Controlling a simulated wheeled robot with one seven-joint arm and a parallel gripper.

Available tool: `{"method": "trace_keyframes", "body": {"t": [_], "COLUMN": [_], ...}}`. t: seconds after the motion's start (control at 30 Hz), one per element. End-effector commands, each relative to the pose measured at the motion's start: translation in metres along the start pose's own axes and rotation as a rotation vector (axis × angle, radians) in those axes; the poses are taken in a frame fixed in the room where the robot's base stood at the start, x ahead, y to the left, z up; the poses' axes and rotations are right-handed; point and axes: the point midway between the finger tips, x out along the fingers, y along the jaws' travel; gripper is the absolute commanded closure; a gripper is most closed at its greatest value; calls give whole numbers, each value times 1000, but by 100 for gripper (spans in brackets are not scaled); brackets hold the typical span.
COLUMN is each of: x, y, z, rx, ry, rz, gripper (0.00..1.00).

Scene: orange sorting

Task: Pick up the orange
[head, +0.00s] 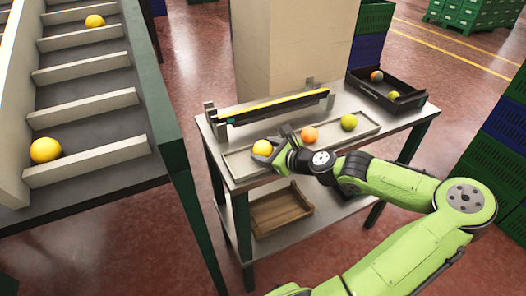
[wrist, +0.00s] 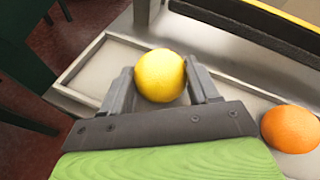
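A yellow fruit (head: 262,147) is at the left end of the shallow tray (head: 240,161) on the grey table. In the wrist view this yellow fruit (wrist: 160,75) sits between the two fingers of my gripper (wrist: 161,90), which appear to touch it on both sides. My gripper (head: 275,151) is low at the tray in the head view. An orange fruit (head: 309,134) lies in the same tray to the right, apart from my gripper; it also shows in the wrist view (wrist: 290,129). I cannot tell whether the held fruit touches the tray floor.
A yellow-green fruit (head: 349,122) lies further right in the tray. A black crate (head: 408,102) with fruit stands at the back right. A yellow-topped bar (head: 272,107) runs behind the tray. A slatted rack (head: 85,105) with yellow fruits is at left.

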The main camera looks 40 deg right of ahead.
Motion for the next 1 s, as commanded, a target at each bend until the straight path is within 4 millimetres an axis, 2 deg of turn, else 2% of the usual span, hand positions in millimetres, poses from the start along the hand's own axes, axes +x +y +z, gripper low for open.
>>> {"method": "trace_keyframes", "body": {"t": [0.03, 0.17, 0.2, 0.43, 0.7, 0.8, 1.0], "x": [0, 0, 0, -3, -28, -34, -37], "y": [0, 0, 0, -2, -23, -28, -30], "z": [0, 0, 0, 6, 66, 82, 90], "rx": [0, 0, 0, -2, -5, -4, 0], "ry": [0, 0, -1, 0, 2, 1, 0], "rz": [0, 0, 0, -1, -2, -2, 0], "gripper": [51, 71, 72, 73, 73, 73, 73]}}
